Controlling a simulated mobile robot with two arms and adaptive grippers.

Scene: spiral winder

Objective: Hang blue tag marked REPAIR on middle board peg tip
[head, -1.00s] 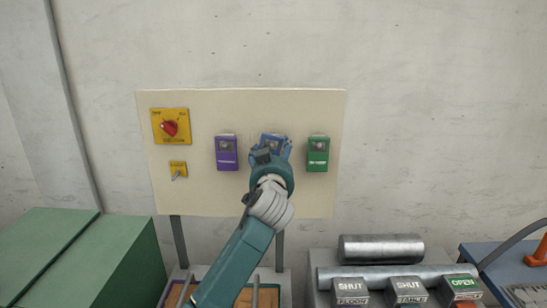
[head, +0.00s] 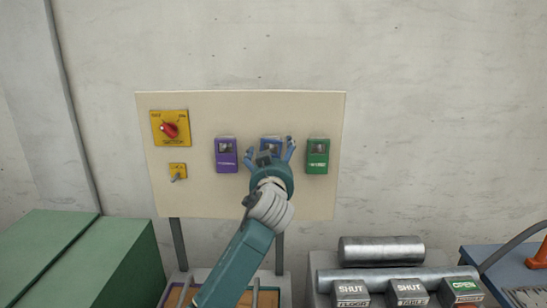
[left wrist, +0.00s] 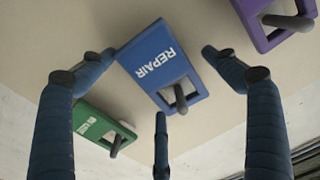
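The blue tag (head: 271,144) marked REPAIR is on the middle peg of the cream board (head: 200,198). In the left wrist view, the blue tag (left wrist: 158,62) has the peg (left wrist: 181,98) passing through its window, and it lies close to the board. My left gripper (head: 269,149) is open in front of it. In the left wrist view its fingers (left wrist: 160,72) are spread around the tag, apart from it. In the head view the gripper hides the tag's lower part. My right gripper is not in view.
A purple tag (head: 226,160) hangs left of the blue one and a green tag (head: 317,163) right. A yellow panel with a red knob (head: 170,129) and a small yellow switch (head: 178,172) sit at the board's left. Metal rollers (head: 381,249) stand below right.

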